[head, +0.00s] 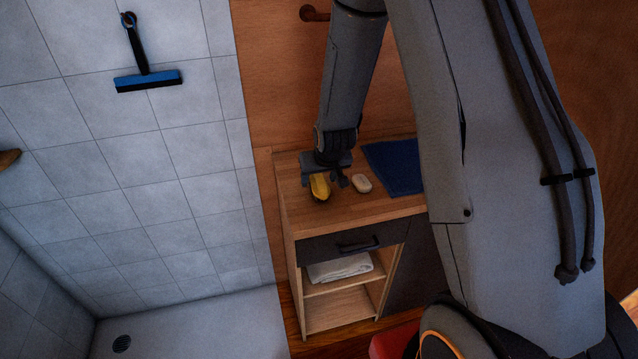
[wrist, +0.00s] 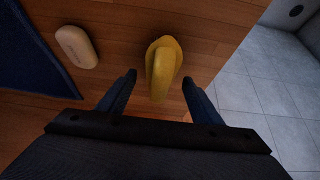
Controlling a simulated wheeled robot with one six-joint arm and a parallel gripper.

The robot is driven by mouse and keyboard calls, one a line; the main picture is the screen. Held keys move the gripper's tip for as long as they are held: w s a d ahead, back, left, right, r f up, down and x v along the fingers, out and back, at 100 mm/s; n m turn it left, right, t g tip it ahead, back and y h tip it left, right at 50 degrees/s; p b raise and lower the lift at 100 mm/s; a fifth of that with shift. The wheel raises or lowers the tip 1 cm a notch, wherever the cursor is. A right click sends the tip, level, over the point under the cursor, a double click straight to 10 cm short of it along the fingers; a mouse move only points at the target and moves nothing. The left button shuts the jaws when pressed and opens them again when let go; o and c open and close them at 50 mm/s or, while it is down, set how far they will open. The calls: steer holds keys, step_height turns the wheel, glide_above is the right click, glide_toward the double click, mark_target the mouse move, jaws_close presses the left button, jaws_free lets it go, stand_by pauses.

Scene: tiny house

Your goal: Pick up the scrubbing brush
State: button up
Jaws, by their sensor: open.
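The scrubbing brush (head: 319,186) is yellow and lies on the wooden top of a small cabinet, near its left edge. In the wrist view the brush (wrist: 162,70) shows its raised handle, between and just beyond the fingertips. My gripper (head: 325,178) is above the cabinet top, close to the brush, with its jaws apart. In the wrist view my gripper (wrist: 159,82) has one finger on each side of the brush's near end, and nothing is held. I cannot tell whether a finger touches the brush.
A pale bar of soap (head: 362,183) lies right of the brush, with a dark blue towel (head: 396,168) beyond it. The cabinet (head: 345,213) has a drawer and an open shelf with a folded white towel (head: 340,267). A tiled shower with a squeegee (head: 147,80) is at left.

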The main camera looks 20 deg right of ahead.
mark_target(319, 175)
steer(key=c, duration=1.2)
steer(key=shift+r+b, duration=1.45)
steer(key=shift+r, duration=3.55)
